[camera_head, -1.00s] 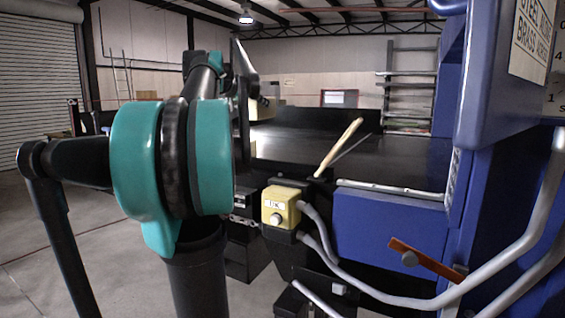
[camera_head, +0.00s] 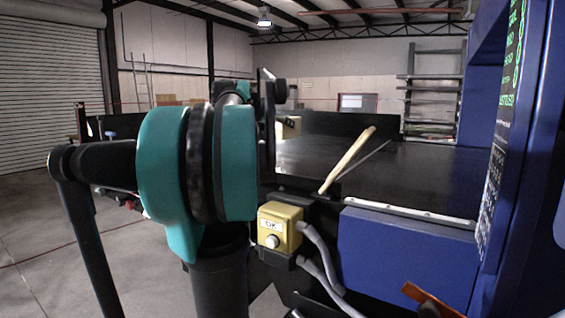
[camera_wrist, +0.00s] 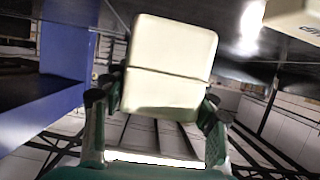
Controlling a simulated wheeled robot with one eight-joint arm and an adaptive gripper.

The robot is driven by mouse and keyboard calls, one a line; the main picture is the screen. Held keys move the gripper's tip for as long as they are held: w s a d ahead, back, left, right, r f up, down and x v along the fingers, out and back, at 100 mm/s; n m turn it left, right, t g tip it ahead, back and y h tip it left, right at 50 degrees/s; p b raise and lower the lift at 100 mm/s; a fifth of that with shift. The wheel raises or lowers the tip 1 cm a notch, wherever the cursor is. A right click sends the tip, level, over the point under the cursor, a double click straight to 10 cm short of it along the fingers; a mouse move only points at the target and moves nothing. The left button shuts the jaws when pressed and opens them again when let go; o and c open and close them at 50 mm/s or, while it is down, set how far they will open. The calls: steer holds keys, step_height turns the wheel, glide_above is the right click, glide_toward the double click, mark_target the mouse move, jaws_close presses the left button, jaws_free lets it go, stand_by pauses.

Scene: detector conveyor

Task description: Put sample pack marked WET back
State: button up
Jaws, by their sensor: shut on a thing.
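In the wrist view, a cream, rounded block-shaped pack (camera_wrist: 170,62) sits between the two fingers of my gripper (camera_wrist: 156,102). The gripper is shut on it, with a finger at each side of its lower part. A thin dark seam crosses the pack; no WET mark shows on the faces in view. In the head view, my teal and black arm stands in front of the conveyor and hides most of the gripper.
A dark conveyor (camera_head: 400,170) runs beside the blue detector housing (camera_head: 535,150). A wooden-handled stick (camera_head: 347,160) leans at its near edge, above a yellow OK button box (camera_head: 280,227) with grey conduits. Another cream object with partial lettering (camera_wrist: 290,14) is at the wrist view's top right.

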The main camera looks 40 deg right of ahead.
step_height(320, 180, down, 13)
steer(key=shift+r, duration=0.1)
stand_by(0.4)
steer(key=o, duration=1.7)
steer(key=shift+o, duration=0.2)
steer(key=shift+a, duration=0.15)
steer(key=v, duration=1.1)
steer(key=shift+s+a+r, duration=0.15)
steer(key=shift+s+a, duration=0.05)
steer(key=shift+a, duration=0.15)
